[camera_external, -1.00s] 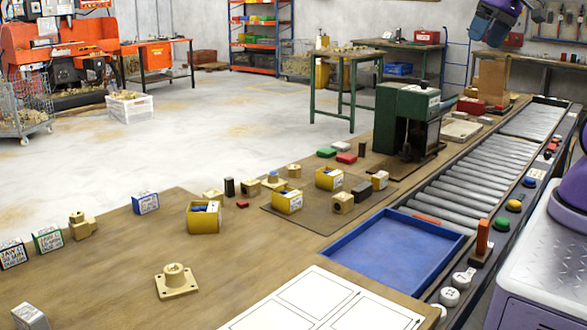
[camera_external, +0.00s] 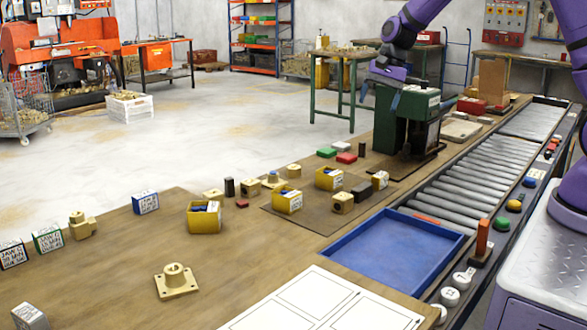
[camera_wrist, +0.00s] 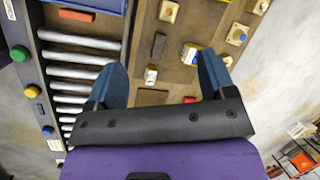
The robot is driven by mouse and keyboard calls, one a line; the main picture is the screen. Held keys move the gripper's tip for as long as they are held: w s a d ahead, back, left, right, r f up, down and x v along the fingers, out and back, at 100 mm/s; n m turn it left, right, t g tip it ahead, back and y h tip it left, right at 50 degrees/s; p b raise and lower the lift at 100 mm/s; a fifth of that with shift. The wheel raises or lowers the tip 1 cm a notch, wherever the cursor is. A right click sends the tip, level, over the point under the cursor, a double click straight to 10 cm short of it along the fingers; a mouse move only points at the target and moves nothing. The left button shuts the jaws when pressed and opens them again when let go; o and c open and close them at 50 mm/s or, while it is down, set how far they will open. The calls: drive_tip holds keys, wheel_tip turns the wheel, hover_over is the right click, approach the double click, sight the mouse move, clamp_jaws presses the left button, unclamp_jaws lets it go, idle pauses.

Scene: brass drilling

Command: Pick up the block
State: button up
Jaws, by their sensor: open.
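Several block-like pieces lie on the bench, and I cannot tell which one the task means. My gripper (camera_external: 380,95) is open and empty, high above the bench near the green machine. Its blue fingers (camera_wrist: 162,64) are spread wide.
The green machine (camera_external: 398,115) stands tall close to my gripper. Yellow bins (camera_external: 328,180) stand among the brass parts. A blue tray (camera_external: 385,255) and a roller conveyor (camera_external: 465,185) run along the right. The bench's front left (camera_external: 110,285) has clear room.

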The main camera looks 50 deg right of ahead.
sight(344, 195)
drive_tip(key=w+a+f+m, duration=0.1)
drive_tip(key=w+f, duration=0.1)
drive_tip(key=f, duration=0.7)
drive_tip(key=w+a+f+m, duration=0.2)
drive_tip(key=f, duration=0.8)
drive_tip(key=w+a+f+m+g, duration=0.1)
drive_tip(key=w+f+m, duration=0.1)
drive_tip(key=f, duration=0.8)
drive_tip(key=shift+w+a+y, duration=0.25)
drive_tip(key=shift+w+y, duration=0.1)
drive_tip(key=shift+y, duration=0.05)
drive_tip(key=c, duration=1.4)
